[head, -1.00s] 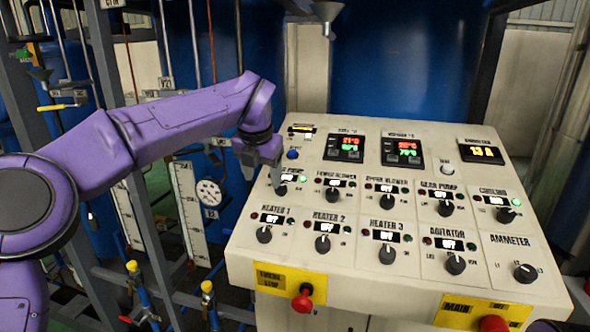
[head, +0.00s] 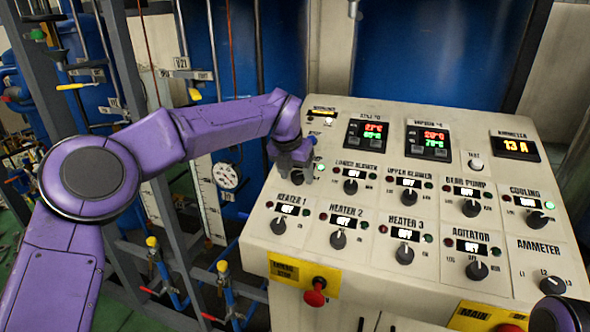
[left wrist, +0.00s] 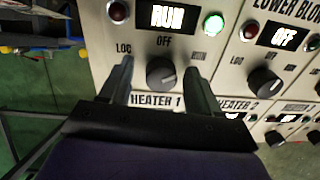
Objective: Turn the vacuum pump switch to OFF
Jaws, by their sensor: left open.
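The vacuum pump switch is a dark round knob, centred in the left wrist view (left wrist: 161,73) and partly hidden by my gripper in the head view (head: 297,178). Its display (left wrist: 172,16) reads RUN and its green lamp (left wrist: 213,24) is lit. LOC, OFF and RUN are marked around the knob; I cannot tell exactly where its pointer is. My left gripper (head: 297,163) is open at the panel's upper left. In the left wrist view its fingers (left wrist: 159,68) lie on either side of the knob; contact is unclear. My right gripper is not in view.
The sloped control panel (head: 388,285) carries other knobs close by, including lower blower (head: 350,186) and heater 1 (head: 278,226). A red emergency-stop knob (head: 316,292) projects from the front. Pipes and a metal frame stand at left.

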